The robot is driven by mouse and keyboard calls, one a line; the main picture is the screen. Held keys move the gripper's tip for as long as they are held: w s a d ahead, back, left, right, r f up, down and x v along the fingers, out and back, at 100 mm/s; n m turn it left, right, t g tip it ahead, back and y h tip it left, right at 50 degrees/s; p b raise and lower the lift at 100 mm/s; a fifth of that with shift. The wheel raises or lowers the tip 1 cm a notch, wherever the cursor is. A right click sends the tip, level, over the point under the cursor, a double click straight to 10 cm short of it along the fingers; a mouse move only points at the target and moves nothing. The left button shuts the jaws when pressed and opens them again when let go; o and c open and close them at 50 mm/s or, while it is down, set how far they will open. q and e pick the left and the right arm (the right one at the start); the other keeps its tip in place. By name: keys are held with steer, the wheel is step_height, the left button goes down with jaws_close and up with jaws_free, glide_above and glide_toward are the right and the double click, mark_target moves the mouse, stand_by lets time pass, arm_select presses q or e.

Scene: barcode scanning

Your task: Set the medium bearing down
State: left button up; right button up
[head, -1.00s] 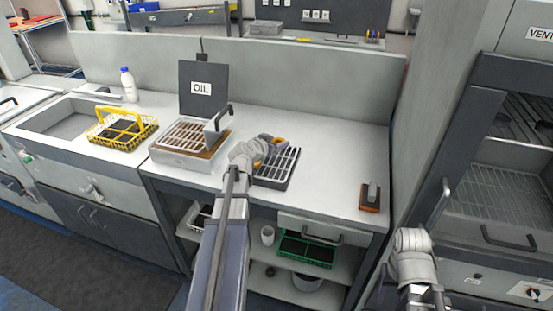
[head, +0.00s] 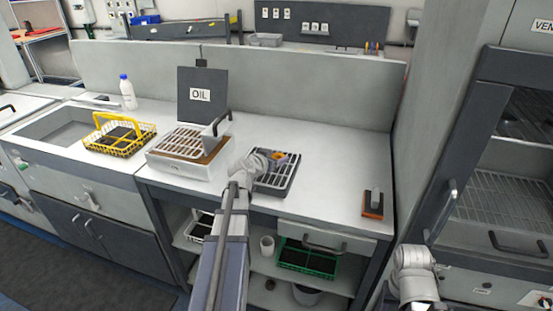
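My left gripper (head: 281,160) is over the dark slotted rack (head: 270,186) on the white counter. Grey and orange parts show at its tip. I cannot make out the medium bearing there, and the wrist and hand hide much of that spot. Whether the fingers are open or shut is not clear. My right arm comes in at the lower right, in front of the cabinet; its gripper (head: 425,304) is cut by the bottom edge, and its state is not clear.
The oil bath (head: 160,163) with its raised dark lid marked OIL (head: 201,78) stands left of the rack. A yellow wire basket (head: 131,148) and a white bottle (head: 128,95) are farther left. The counter between has free room.

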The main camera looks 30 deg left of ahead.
arm_select(q)
steer(key=o, duration=0.4)
steer(key=shift+r, duration=0.1)
steer(key=shift+r+p, duration=0.25)
steer(key=shift+p, duration=0.05)
steer(key=p+v, duration=0.4)
steer(key=v, duration=0.6)
steer(key=shift+s+d+r, duration=0.1)
steer(key=shift+s, duration=0.2)
steer(key=shift+s+r, duration=0.2)
steer(key=shift+s, duration=0.4)
